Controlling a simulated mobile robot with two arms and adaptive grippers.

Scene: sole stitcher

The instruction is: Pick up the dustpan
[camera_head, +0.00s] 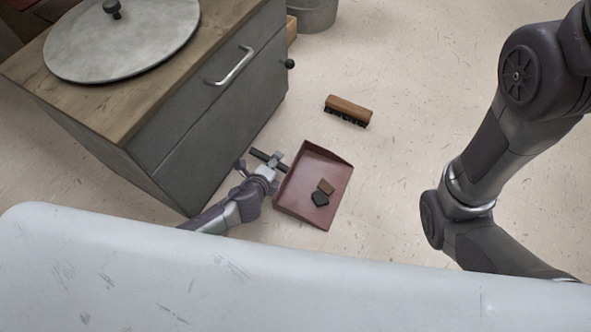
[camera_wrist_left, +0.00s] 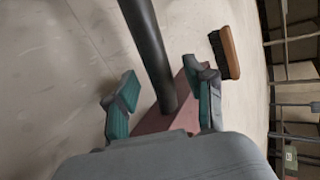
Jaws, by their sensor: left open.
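My left gripper (camera_head: 272,164) is at the handle, near the pan. In the left wrist view the open fingers (camera_wrist_left: 163,100) stand on either side of the black handle (camera_wrist_left: 150,50), with a gap on the left. Part of the red pan (camera_wrist_left: 155,121) shows behind them. My right arm is at the right, its gripper out of view.
A brush (camera_head: 348,109) with a wooden back lies on the floor beyond the dustpan; it also shows in the left wrist view (camera_wrist_left: 226,52). The grey cabinet (camera_head: 215,125) stands close left of the handle. A bucket (camera_head: 313,14) is at the back. Floor to the right is clear.

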